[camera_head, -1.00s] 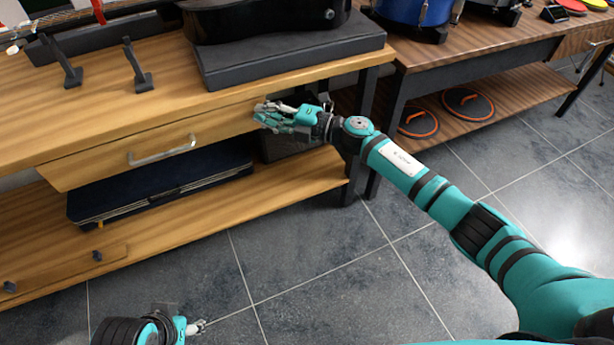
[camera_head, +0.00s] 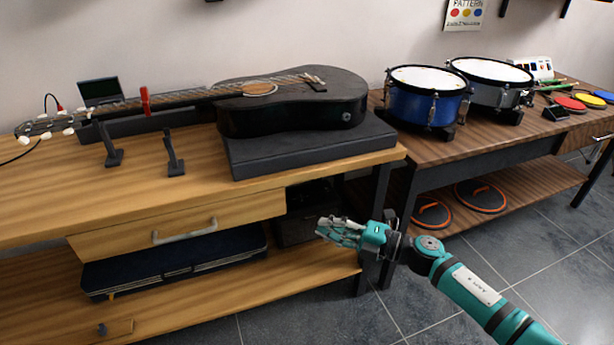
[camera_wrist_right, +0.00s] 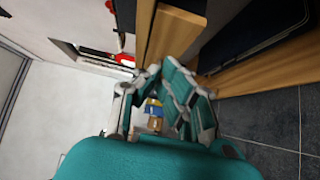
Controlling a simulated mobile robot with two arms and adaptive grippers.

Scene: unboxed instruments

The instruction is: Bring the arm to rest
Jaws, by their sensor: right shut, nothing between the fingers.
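My right gripper (camera_head: 328,230) is shut and empty. In the head view it hangs in the air in front of the wooden bench, right of the drawer (camera_head: 180,232) and its handle. The right arm (camera_head: 478,290) comes in from the lower right. In the right wrist view the gripper fingers (camera_wrist_right: 155,78) show from behind, close together, with wood and a dark case (camera_wrist_right: 245,35) beyond them. My left gripper does not show in the head view now.
A black guitar (camera_head: 340,100) lies on a dark block on the bench (camera_head: 50,190). A navy case (camera_head: 175,270) lies on its lower shelf. A blue drum (camera_head: 425,105) and a grey drum stand on the second table (camera_head: 450,150). Grey floor is clear at the lower right.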

